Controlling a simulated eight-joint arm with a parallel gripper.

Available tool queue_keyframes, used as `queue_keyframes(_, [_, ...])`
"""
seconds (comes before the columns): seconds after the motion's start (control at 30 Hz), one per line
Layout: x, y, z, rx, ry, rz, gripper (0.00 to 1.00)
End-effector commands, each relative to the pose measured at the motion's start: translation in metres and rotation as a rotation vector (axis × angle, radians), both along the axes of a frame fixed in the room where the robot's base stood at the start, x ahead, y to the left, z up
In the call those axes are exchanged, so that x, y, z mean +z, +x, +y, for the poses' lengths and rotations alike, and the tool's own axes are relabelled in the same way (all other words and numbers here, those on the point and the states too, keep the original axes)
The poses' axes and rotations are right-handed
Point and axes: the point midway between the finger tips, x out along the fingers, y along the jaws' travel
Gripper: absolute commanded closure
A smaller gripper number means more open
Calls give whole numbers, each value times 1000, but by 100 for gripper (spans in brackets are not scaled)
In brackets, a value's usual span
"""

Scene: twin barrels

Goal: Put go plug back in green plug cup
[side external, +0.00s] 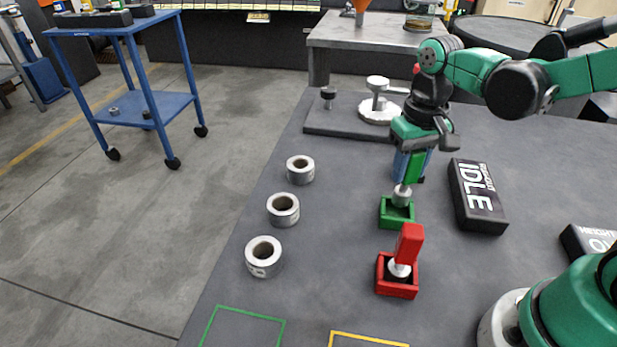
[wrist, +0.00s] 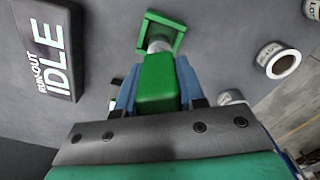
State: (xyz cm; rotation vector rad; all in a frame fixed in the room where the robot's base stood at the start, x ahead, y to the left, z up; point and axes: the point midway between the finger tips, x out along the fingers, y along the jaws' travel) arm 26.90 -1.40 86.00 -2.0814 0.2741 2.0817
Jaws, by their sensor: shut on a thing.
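The go plug (side external: 413,168) has a green handle and a silver metal end. My gripper (side external: 410,160) is shut on its green handle, with the metal end pointing down. The small square green plug cup (side external: 397,216) stands on the grey table right below. In the side view the metal end overlaps the cup's opening; I cannot tell how deep it sits. In the wrist view the green handle (wrist: 158,82) lies between the blue fingers of my gripper (wrist: 157,92), and the metal end meets the green cup (wrist: 176,32). The gripper partly hides the handle.
A red plug (side external: 409,244) stands in a red cup (side external: 397,287) in front of the green cup. A black IDLE sign block (side external: 478,197) lies to the right. Several metal rings (side external: 283,210) stand left. A gauge stand (side external: 377,100) is behind. Green and yellow outlines mark the front.

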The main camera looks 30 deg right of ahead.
Motion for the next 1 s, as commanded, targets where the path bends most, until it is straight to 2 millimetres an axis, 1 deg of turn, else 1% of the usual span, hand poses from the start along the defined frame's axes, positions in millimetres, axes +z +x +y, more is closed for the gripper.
queue_keyframes(0.6, [0, 0, 0, 0, 0, 0, 100])
queue_keyframes(1.0, [-10, 0, 0, 0, 0, 0, 100])
